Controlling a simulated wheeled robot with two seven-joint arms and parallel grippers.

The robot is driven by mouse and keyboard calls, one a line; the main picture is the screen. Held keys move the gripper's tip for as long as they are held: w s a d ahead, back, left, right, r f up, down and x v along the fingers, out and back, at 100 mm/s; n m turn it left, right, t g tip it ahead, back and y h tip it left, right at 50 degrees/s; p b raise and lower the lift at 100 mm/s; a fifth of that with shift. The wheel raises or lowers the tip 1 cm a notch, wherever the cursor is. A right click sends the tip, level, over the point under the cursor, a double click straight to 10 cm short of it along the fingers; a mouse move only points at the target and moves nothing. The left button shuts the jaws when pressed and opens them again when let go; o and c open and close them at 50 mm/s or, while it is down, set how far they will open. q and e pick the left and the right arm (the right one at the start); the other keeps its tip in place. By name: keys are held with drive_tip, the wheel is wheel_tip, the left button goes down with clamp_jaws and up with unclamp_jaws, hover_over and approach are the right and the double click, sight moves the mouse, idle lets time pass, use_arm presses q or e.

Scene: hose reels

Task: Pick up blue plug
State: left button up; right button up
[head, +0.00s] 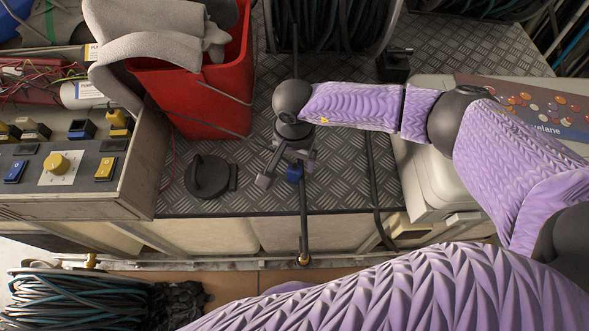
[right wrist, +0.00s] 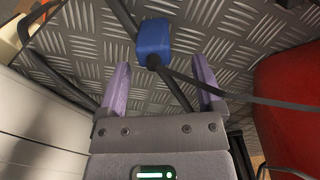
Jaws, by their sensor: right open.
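The blue plug (head: 294,174) is a small blue block near the front edge of the dark tread-plate worktop. In the right wrist view the blue plug (right wrist: 154,40) lies just beyond the fingertips, roughly centred between them, with a black cord running from it. My right gripper (head: 284,172) points down close over the plug and is open. In the right wrist view its two purple fingers (right wrist: 160,78) are apart with no plug between them. A dark hose passes between them, beneath. Whether a finger touches the plug cannot be told. My left gripper is not in view.
A red bin (head: 215,95) with grey cloth stands at the left of the plug. A black round lid (head: 209,177) lies nearby. A control panel (head: 70,165) is far left, a beige case (head: 432,180) right. A dark hose with a brass end (head: 303,230) hangs over the front edge.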

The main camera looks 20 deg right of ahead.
sight(295, 166)
drive_tip(key=f, duration=0.1)
drive_tip(key=f+b, duration=0.1)
drive_tip(key=f, duration=0.2)
drive_tip(key=shift+s+f+b, duration=0.3)
drive_tip(key=shift+s+f, duration=0.1)
drive_tip(key=shift+r, duration=0.15)
drive_tip(key=c, duration=0.7)
clamp_jaws()
